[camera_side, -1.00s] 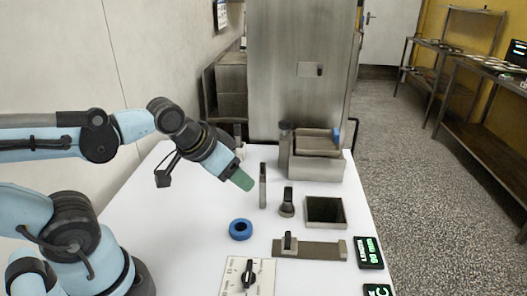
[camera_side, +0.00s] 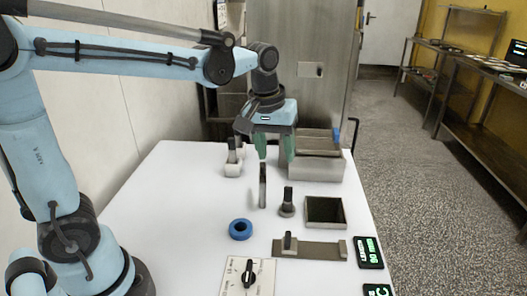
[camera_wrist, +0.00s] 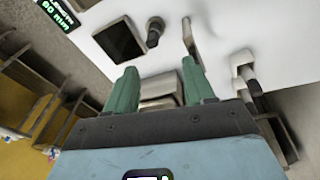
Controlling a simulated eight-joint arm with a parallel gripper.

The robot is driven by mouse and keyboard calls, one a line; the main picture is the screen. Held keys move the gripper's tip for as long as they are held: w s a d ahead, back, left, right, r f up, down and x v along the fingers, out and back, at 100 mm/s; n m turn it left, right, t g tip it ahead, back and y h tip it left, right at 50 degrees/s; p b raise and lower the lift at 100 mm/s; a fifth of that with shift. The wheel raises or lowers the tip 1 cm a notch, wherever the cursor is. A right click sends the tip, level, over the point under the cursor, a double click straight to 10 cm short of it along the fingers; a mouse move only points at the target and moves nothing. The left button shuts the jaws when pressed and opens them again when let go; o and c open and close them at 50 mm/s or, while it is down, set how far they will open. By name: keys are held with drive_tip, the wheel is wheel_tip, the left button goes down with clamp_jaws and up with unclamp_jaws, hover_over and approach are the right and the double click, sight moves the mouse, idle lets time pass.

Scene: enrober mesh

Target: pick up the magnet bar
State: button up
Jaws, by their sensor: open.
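A thin grey upright bar (camera_side: 263,186), which looks like the magnet bar, stands on the white table just below my gripper (camera_side: 275,151) in the side view. In the wrist view the bar (camera_wrist: 188,36) rises beyond the fingertips, near the right finger. My gripper (camera_wrist: 160,84) points down with its two green fingers apart and nothing between them. The fingers are above the bar and clear of it.
A metal box (camera_side: 315,170) stands behind the bar. A white holder (camera_side: 232,168) stands left.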

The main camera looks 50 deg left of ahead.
sight(289, 187)
drive_tip(key=w+f+n, duration=0.1)
drive_tip(key=f, duration=0.2)
drive_tip(key=w+f+n+g, duration=0.1)
drive_tip(key=w+f, duration=0.1)
drive_tip(key=f, duration=0.1)
drive_tip(key=w+f+g, duration=0.1)
drive_tip(key=f, duration=0.1)
drive_tip(key=shift+w+d+f+n, duration=0.15)
drive_tip(key=shift+d+f+n, duration=0.2)
drive_tip(key=shift+f+n, duration=0.05)
drive_tip(key=shift+s+d+f, duration=0.1)
drive_tip(key=shift+s+f, duration=0.05)
drive_tip(key=shift+f, duration=1.2)
drive_tip(key=shift+s+f, duration=0.1)
drive_tip(key=shift+f, duration=1.2)
drive_tip(key=shift+c, duration=0.5)
clamp_jaws()
